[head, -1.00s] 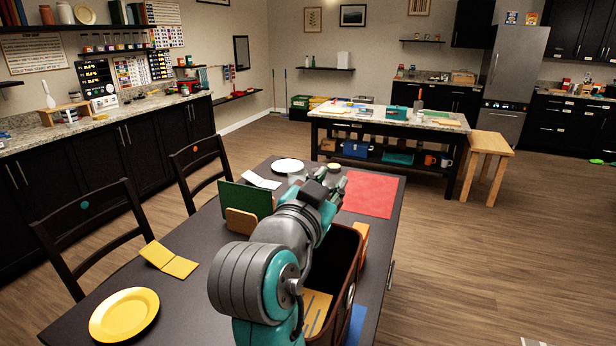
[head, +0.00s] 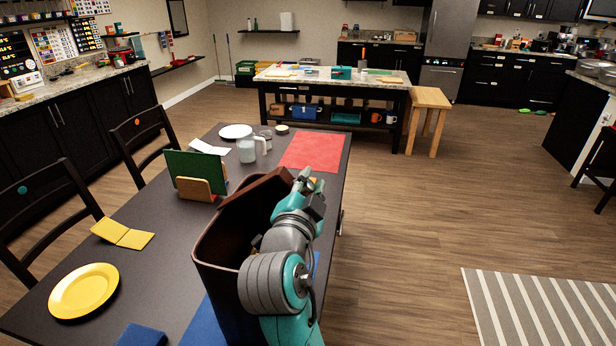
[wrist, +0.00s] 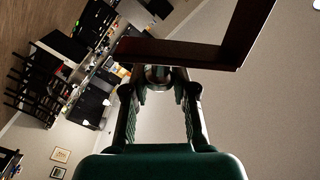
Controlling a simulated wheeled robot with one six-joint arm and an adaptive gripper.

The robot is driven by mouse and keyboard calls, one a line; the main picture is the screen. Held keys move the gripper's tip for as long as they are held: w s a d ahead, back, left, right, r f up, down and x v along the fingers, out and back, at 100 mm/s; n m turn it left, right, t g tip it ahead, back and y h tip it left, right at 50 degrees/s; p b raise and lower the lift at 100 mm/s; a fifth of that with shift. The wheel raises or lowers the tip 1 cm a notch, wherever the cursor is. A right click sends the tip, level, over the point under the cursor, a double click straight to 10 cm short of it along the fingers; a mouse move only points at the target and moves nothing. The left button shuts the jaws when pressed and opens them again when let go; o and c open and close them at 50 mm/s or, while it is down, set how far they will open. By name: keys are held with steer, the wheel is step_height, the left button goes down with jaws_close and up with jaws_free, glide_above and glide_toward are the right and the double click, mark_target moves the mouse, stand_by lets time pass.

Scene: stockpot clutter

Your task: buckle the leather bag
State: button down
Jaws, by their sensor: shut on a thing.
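The brown leather bag (head: 222,277) stands on the dark table, its top open toward me. Its brown flap (head: 262,190) is raised at the far side and reaches to my gripper (head: 307,186). In the wrist view, a flat brown edged piece (wrist: 200,54) lies just beyond my fingertips (wrist: 158,82). My gripper is shut on what appears to be the flap's edge; the exact contact is hard to make out. My arm hides the bag's right side, and no buckle can be made out.
Left of the bag are a green board in a wooden holder (head: 202,189), a yellow plate (head: 83,291) and yellow cards (head: 122,234). A glass jug (head: 247,149) and red mat (head: 311,152) lie beyond. Floor to the right is open.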

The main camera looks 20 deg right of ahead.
steer(key=shift+f, duration=0.1)
steer(key=c, duration=1)
jaws_free()
steer(key=shift+o, duration=0.2)
steer(key=v, duration=1.2)
